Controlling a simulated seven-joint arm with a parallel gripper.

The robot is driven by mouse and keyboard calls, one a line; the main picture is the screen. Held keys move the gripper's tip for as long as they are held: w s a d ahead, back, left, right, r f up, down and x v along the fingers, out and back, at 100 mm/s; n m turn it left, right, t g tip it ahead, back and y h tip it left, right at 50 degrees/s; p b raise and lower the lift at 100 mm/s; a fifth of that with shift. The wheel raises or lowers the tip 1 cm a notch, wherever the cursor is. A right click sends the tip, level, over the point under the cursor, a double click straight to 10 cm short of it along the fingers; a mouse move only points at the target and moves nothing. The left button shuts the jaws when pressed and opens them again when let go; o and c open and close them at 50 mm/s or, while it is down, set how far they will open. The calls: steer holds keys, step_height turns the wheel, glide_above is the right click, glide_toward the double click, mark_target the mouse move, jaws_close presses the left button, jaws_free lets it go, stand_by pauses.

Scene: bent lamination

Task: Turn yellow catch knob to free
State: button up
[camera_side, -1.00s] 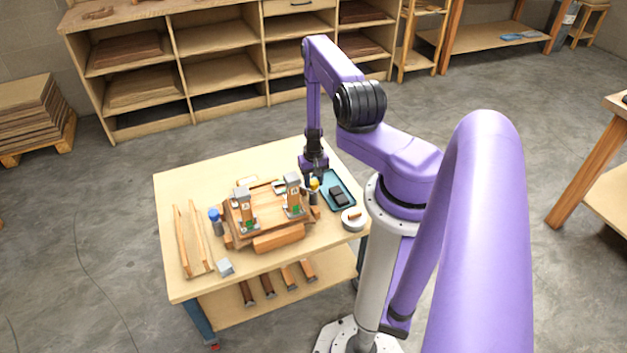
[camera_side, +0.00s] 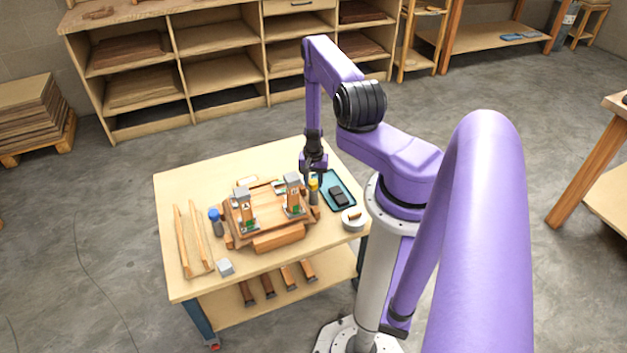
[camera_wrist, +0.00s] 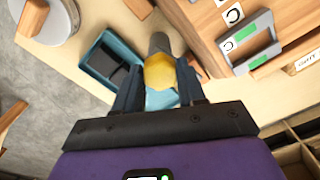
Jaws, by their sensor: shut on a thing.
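The yellow catch knob (camera_wrist: 160,74) sits on a grey post at the right side of the wooden clamping form. In the side view the knob (camera_side: 314,185) is just below my gripper (camera_side: 312,176). In the wrist view my gripper (camera_wrist: 160,95) has one dark finger on each side of the knob and is shut on it. The wooden form (camera_side: 265,215) holds two upright clamp blocks with green marks. The inner faces of the fingers are partly hidden.
A blue tray (camera_side: 336,192) with dark blocks lies right of the knob. A round white pot (camera_side: 353,219) stands in front of it. A blue-capped post (camera_side: 215,216) stands left of the form, near a wooden rack (camera_side: 193,240) and a grey block (camera_side: 225,267).

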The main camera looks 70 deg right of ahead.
mark_target(313, 181)
steer(key=o, duration=1.1)
steer(key=shift+c, duration=0.2)
steer(key=shift+r, duration=0.1)
step_height(313, 181, up, 17)
steer(key=shift+r, duration=0.15)
stand_by(0.3)
